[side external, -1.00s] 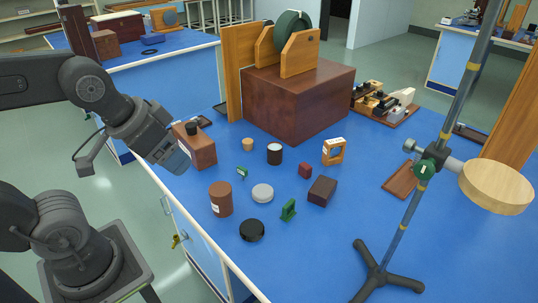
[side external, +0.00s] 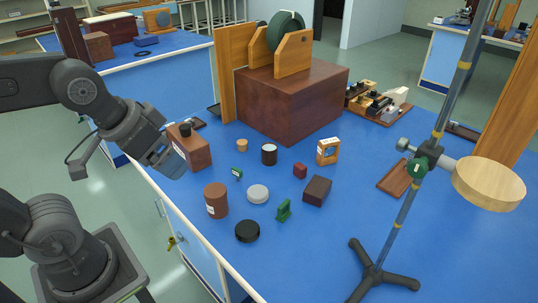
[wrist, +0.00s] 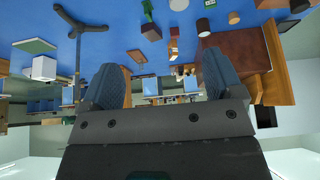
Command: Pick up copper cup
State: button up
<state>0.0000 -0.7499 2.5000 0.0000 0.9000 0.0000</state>
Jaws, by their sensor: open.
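The small copper-coloured cup (side external: 242,145) stands upright on the blue bench, left of a black cylinder with a pale top (side external: 269,154). In the wrist view, which looks upside down, the cup (wrist: 234,18) is near the top right, beside the dark cylinder (wrist: 203,27). My gripper (side external: 172,163) is raised at the bench's left edge, to the left of the cup and apart from it. In the wrist view its two fingers (wrist: 162,72) are spread with nothing between them.
A brown box with a black knob (side external: 192,148) stands right beside my gripper in the picture. A brown jar (side external: 215,201), grey disc (side external: 258,194), black disc (side external: 247,231) and green piece (side external: 284,210) stand nearer. A large brown block (side external: 292,102) is behind the cup.

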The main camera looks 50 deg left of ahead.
jog(key=w+a+f+m+g+y, duration=0.2)
jog(key=w+a+f+m+y, duration=0.15)
jog(key=w+a+m, duration=0.35)
jog(key=m+t+y, duration=0.5)
jog(key=m+y, duration=0.2)
jog(key=m, duration=1.2)
send_near(270, 153)
jog(key=s, duration=0.1)
jog(key=shift+w+d+r+t, duration=0.1)
jog(key=shift+w+r+t, duration=0.05)
jog(key=shift+w+t, duration=0.15)
jog(key=shift+h, duration=0.25)
jog(key=x, duration=1.3)
jog(key=shift+s, duration=0.15)
